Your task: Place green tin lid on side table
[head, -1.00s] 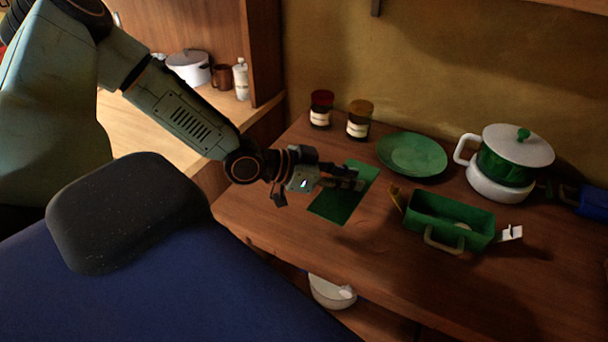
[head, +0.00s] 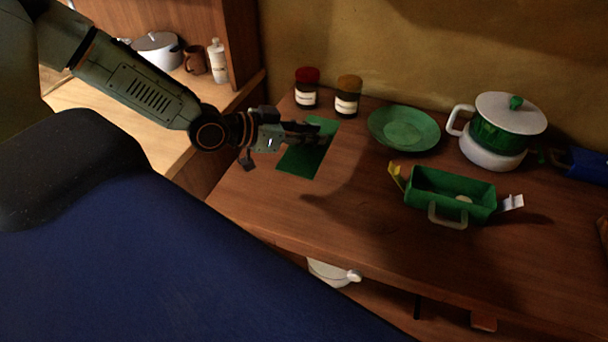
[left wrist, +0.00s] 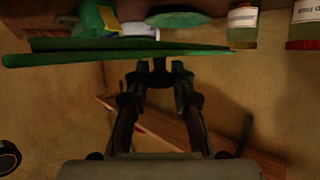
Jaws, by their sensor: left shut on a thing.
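The green tin lid (head: 302,162) is a flat rectangle, seen over the left part of the brown wooden counter. My left gripper (head: 318,132) is shut on its far edge, and the fingers cover part of it. In the left wrist view the lid (left wrist: 90,55) shows nearly edge-on across the fingertips (left wrist: 160,66), apart from the surface behind. The open green tin (head: 450,190) stands to the right, with a handle and a small pale item inside. A lighter wooden surface (head: 105,112) lies at the left; I cannot tell which surface is the side table. My right gripper is out of view.
A red-lidded jar (head: 306,88), a brown-lidded jar (head: 347,96), a green plate (head: 404,129) and a green-white pot (head: 500,130) stand along the back. A white pot (head: 157,50), brown mug (head: 195,60) and bottle (head: 218,62) occupy the lighter surface. The counter's front middle is clear.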

